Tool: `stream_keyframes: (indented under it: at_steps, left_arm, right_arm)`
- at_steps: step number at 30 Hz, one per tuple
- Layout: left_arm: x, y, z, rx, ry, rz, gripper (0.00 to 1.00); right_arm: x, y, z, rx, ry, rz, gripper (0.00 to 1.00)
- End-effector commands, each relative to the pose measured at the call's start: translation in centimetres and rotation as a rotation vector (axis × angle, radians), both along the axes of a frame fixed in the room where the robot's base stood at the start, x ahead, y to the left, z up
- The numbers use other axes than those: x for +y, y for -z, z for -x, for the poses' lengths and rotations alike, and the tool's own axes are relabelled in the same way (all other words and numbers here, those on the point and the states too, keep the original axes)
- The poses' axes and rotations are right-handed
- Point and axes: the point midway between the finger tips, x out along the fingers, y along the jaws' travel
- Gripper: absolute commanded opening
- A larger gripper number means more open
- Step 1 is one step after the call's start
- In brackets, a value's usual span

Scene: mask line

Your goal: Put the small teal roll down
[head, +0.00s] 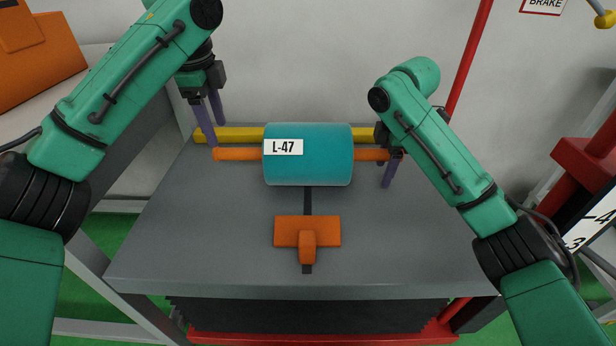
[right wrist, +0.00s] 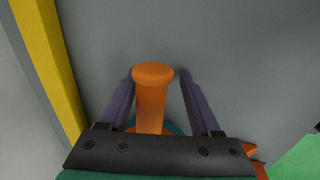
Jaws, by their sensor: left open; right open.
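The small teal roll (head: 325,168) lies across the grey table, with a white label reading L-47 and an orange shaft end (head: 236,154) sticking out at each side. My left gripper (head: 217,118) is open, its purple fingers above and near the left shaft end, apart from it. My right gripper (head: 388,172) is open with its fingers around the right shaft end. In the right wrist view the orange shaft end (right wrist: 153,90) sits between the two spread fingers (right wrist: 158,100), with a gap on both sides. The teal body is mostly hidden there.
A yellow bar (head: 236,134) runs along the table's back edge behind the roll. An orange block (head: 290,231) on a dark strip lies in front of it. The grey table (head: 190,245) is clear to the left and right of that block. A red post (head: 468,60) stands at the back right.

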Motion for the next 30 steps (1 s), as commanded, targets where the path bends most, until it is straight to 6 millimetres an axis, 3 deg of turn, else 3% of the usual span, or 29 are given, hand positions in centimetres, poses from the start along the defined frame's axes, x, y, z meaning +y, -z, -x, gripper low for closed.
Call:
stream_keyframes:
  at_steps: [3, 8, 11, 21, 25, 30]
  left_arm:
    - [0.0, -2.1, 0.3, -0.002, 0.0, -0.001, 0.65]
    - [0.0, -3.0, 0.5, 0.001, 0.0, 0.001, 0.65]
    - [0.0, -3.0, 0.5, 0.001, 0.001, 0.001, 0.65]
    - [0.0, -2.9, 0.5, 0.001, 0.0, 0.001, 0.65]
    - [0.0, -2.9, 0.5, 0.001, 0.0, 0.001, 0.65]
    - [0.0, -2.9, 0.5, 0.001, 0.0, 0.001, 0.65]
  right_arm:
    - [0.0, 0.0, 0.0, 0.0, 0.0, 0.0, 0.64]
    - [0.0, -0.5, 0.0, -0.002, 0.0, 0.0, 0.64]
    - [0.0, -2.1, 0.2, -0.006, 0.0, 0.0, 0.64]
    - [-0.1, -10.4, 1.6, -0.005, 0.002, 0.002, 0.64]
    - [0.0, -11.7, 1.9, -0.001, 0.001, 0.0, 0.64]
    - [0.0, -11.9, 1.9, 0.0, 0.001, 0.0, 0.64]
